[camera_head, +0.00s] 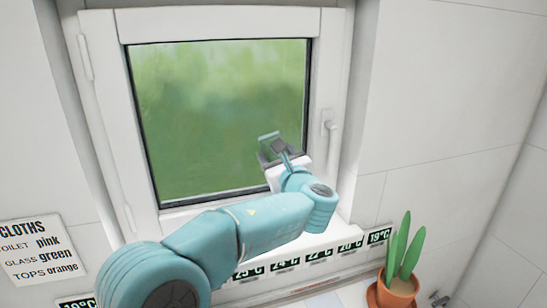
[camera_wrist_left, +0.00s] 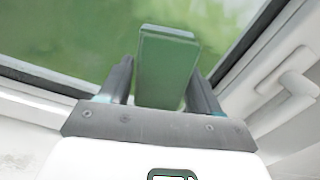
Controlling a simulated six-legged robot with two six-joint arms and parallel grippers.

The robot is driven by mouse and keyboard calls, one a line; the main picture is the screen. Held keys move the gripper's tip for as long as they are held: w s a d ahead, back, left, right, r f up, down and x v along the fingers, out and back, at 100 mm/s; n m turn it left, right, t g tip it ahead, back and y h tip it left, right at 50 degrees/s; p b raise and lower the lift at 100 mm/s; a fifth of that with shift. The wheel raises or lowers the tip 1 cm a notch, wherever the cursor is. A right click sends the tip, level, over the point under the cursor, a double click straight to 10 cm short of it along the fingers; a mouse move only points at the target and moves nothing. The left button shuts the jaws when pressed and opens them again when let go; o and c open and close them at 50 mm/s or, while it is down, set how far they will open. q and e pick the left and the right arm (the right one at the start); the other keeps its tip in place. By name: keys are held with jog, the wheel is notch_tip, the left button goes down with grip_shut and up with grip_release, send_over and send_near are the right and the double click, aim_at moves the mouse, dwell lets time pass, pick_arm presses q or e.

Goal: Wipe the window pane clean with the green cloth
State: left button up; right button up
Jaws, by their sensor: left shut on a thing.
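The window pane (camera_head: 210,110) fills a white frame in the middle of the head view; its glass shows blurred green and looks hazy. My left gripper (camera_head: 274,150) is at the pane's lower right corner, shut on the green cloth (camera_head: 268,138). In the left wrist view the cloth (camera_wrist_left: 166,68) looks like a flat folded green pad standing upright between the two fingers (camera_wrist_left: 160,90). The pane (camera_wrist_left: 70,40) lies behind it. I cannot tell whether the cloth touches the glass. My right gripper is not in view.
The window handle (camera_head: 331,128) sticks out from the frame just right of my left gripper. A potted plant (camera_head: 397,285) stands at the lower right. Temperature labels (camera_head: 285,264) run along below the sill. A sign (camera_head: 40,250) at left lists green for glass.

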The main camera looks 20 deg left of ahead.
aim_at(276, 157)
pick_arm(q)
jog(key=b+v, duration=0.2)
jog(key=v, duration=0.4)
jog(key=shift+a, duration=0.15)
dwell(0.3)
